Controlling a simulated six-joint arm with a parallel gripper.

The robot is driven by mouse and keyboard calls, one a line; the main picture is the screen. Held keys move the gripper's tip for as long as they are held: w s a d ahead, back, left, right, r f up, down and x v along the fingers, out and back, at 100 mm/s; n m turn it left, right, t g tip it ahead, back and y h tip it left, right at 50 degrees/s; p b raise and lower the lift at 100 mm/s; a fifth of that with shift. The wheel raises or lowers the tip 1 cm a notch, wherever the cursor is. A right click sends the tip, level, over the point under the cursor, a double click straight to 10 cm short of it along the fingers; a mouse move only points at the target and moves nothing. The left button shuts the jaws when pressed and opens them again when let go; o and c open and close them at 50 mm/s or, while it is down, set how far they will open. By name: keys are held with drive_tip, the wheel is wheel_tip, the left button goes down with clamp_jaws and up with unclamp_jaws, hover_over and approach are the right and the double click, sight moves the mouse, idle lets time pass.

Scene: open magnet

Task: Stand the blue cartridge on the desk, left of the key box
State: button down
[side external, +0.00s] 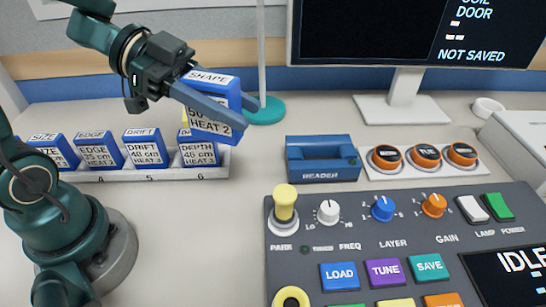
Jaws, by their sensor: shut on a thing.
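My gripper (243,113) is shut on a blue cartridge (213,82) with a white label reading SHAPE and HEAT 2. It holds the cartridge tilted, above and in front of the right end of a white rack (222,160). One finger crosses the label and hides part of it. Other blue cartridges stand in the rack, labelled SIZE (60,152), EDGE (98,153), DRIFT (142,150) and DEPTH (198,152). I cannot tell which thing is the key box.
A blue reader (322,160) stands right of the rack. A white tray with orange round pieces (424,157) is beside it. A control panel (400,225) fills the front right. A teal lamp base (266,111) and monitor stand (402,110) are behind. Desk between rack and panel is clear.

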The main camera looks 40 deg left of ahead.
drive_tip(key=shift+s+d+f, duration=0.1)
drive_tip(key=shift+s+f, duration=0.05)
drive_tip(key=shift+f, duration=2.55)
drive_tip(key=shift+s+f, duration=0.15)
drive_tip(key=shift+f, duration=2.5)
drive_tip(key=shift+s+d+f, duration=0.1)
drive_tip(key=shift+s+f, duration=0.05)
drive_tip(key=shift+f, duration=2.55)
drive_tip(key=shift+f, duration=0.55)
drive_tip(key=shift+c, duration=2.2)
unclamp_jaws()
drive_tip(key=shift+a, duration=0.1)
